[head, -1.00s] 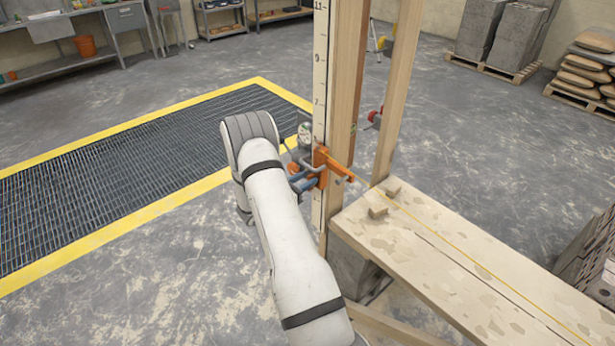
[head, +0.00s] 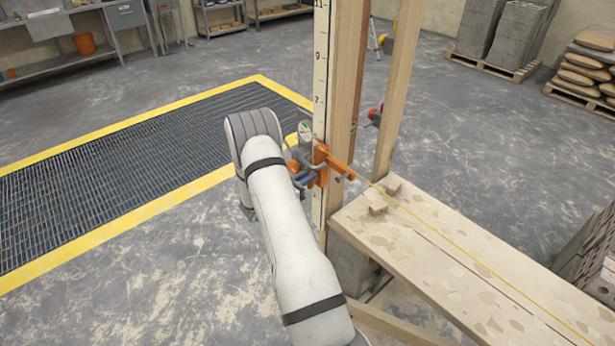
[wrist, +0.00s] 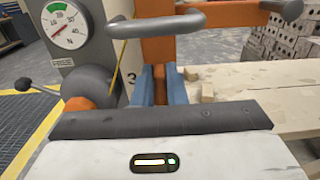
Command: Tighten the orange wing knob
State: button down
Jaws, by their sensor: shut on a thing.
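The orange clamp (head: 320,166) sits on the ruled upright post and also fills the top of the wrist view (wrist: 160,48). My gripper (head: 305,178) is at the near side of the clamp. In the wrist view its two blue fingers (wrist: 161,88) are shut on an upright orange piece between them, which I take for the orange wing knob (wrist: 160,85). Most of the knob is hidden by the fingers and the dark gripper body. A grey bar handle (wrist: 157,25) crosses just above the fingers.
A yellow line (head: 450,245) runs from the clamp over the plank (head: 440,225). A timber upright (head: 400,90) stands close to the right.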

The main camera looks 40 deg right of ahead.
aim_at(311, 186)
jog(key=m+b, duration=0.2)
jog(key=b, duration=0.2)
jog(key=s+f+m+b, duration=0.1)
jog(key=m+b, duration=0.1)
jog(key=b, duration=0.2)
jog(key=m+b, duration=0.2)
jog(key=b, duration=0.2)
jog(key=shift+s+f, duration=0.15)
jog(key=m+b, duration=0.2)
jog(key=b, duration=0.2)
jog(key=m+b, duration=0.2)
jog(key=b, duration=0.2)
jog(key=s+f+m+b, duration=0.1)
jog(key=m+b, duration=0.1)
jog(key=b, duration=0.2)
jog(key=shift+f+b, duration=0.1)
jog(key=shift+b, duration=0.3)
jog(key=m+b, duration=0.2)
jog(key=b, duration=0.1)
jog(key=m+b, duration=0.1)
jog(key=b, duration=0.3)
jog(key=m+b, duration=0.2)
jog(key=b, duration=0.2)
jog(key=shift+s+f+m, duration=0.15)
jog(key=shift+f+m, duration=0.1)
jog(key=shift+m, duration=0.05)
jog(key=shift+r+b, duration=0.1)
jog(key=shift+b, duration=0.4)
